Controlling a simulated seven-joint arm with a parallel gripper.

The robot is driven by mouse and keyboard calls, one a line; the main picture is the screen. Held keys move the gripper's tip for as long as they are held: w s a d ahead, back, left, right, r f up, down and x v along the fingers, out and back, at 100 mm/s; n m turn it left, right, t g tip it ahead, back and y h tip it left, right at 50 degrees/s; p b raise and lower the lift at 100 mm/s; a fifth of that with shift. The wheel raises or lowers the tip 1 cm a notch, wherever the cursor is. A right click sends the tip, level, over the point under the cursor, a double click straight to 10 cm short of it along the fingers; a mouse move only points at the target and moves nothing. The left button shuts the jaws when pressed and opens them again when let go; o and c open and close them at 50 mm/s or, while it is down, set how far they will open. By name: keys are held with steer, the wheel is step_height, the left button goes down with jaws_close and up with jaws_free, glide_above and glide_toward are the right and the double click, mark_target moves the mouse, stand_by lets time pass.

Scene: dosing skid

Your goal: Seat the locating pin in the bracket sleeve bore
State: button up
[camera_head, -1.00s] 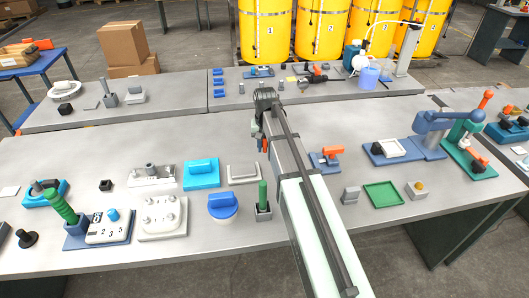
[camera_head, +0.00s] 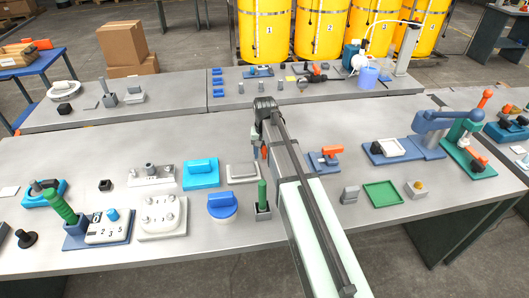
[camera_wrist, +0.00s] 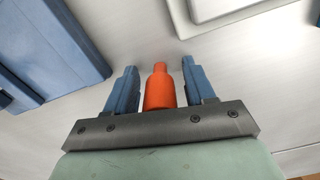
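An orange pin-like piece (camera_wrist: 160,88) shows in the wrist view between the two blue fingers of my gripper (camera_wrist: 157,85). It is wide near the palm and narrower at its far end. Light gaps show on both sides of it, so the fingers look open around it. In the head view my gripper (camera_head: 261,141) is above the near table, left of my arm, with a bit of orange under it. A grey plate with an upright sleeve (camera_head: 150,170) lies left of it; I cannot tell for sure that this is the bracket sleeve.
A grey plate (camera_head: 243,172), a green-handled piece (camera_head: 262,197) and a blue round piece (camera_head: 222,206) are near the gripper. A blue fixture with an orange handle (camera_head: 325,157) stands to the right. In the wrist view a blue block (camera_wrist: 45,50) is at left. Bare table lies behind.

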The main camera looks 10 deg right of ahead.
steer(key=shift+r, duration=0.1)
step_height(320, 180, up, 11)
steer(key=shift+r, duration=0.2)
steer(key=shift+o, duration=0.4)
steer(key=shift+r, duration=0.4)
